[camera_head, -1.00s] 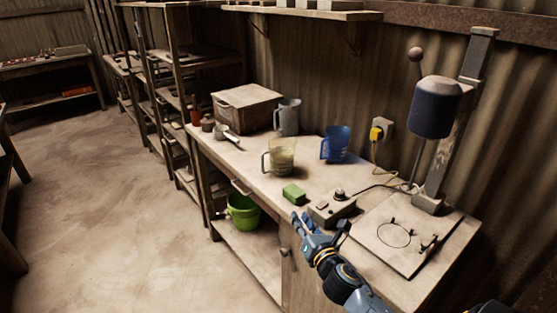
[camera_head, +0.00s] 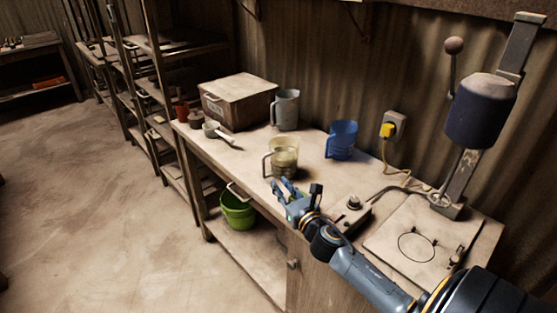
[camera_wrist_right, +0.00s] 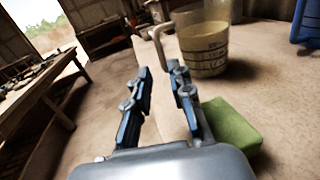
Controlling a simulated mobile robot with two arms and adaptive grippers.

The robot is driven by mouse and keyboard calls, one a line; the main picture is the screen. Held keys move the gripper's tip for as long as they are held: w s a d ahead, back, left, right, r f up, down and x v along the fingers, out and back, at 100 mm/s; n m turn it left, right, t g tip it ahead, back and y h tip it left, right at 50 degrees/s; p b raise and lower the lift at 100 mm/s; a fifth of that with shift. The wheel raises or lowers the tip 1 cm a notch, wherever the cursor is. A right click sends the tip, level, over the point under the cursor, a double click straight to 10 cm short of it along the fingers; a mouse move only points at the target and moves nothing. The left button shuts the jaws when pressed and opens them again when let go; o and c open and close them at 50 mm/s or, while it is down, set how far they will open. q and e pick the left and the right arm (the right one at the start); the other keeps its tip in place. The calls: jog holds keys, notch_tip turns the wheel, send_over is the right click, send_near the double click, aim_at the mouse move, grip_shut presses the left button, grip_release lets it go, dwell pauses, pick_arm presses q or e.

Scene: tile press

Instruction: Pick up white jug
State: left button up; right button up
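A pale, see-through jug with markings (camera_head: 284,158) stands upright on the workbench (camera_head: 240,163), its handle to the left; it also shows in the right wrist view (camera_wrist_right: 205,45), holding something yellowish. A greyish-white jug (camera_head: 287,109) stands behind it beside the box. A blue jug (camera_head: 341,141) stands to the right, and its edge shows in the right wrist view (camera_wrist_right: 308,25). My right gripper (camera_head: 283,186) is just in front of the see-through jug, apart from it. In the right wrist view (camera_wrist_right: 160,78) its fingers are open with nothing between them. My left gripper is out of view.
A green block (camera_wrist_right: 231,125) lies close beside the right gripper's right finger. A control box (camera_head: 350,212) and the press (camera_head: 480,112) are to the right. A wooden box (camera_head: 238,100) and small pots stand at the back left. A green bucket (camera_head: 238,211) is below.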

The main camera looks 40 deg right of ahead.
aim_at(264, 166)
jog(key=w, duration=0.4)
jog(key=w+d+b, duration=0.1)
jog(key=w, duration=0.1)
jog(key=shift+w+d, duration=0.1)
jog(key=shift+w, duration=0.65)
jog(key=w, duration=0.1)
jog(key=w+b, duration=0.1)
jog(key=w, duration=0.1)
jog(key=shift+w+d+f+b, duration=0.2)
jog(key=shift+w+d+b, duration=0.1)
jog(key=shift+b, duration=0.1)
jog(key=shift+w, duration=0.45)
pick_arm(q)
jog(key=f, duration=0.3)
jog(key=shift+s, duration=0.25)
pick_arm(e)
jog(key=shift+r, duration=0.1)
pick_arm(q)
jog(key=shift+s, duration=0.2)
pick_arm(e)
grip_shut()
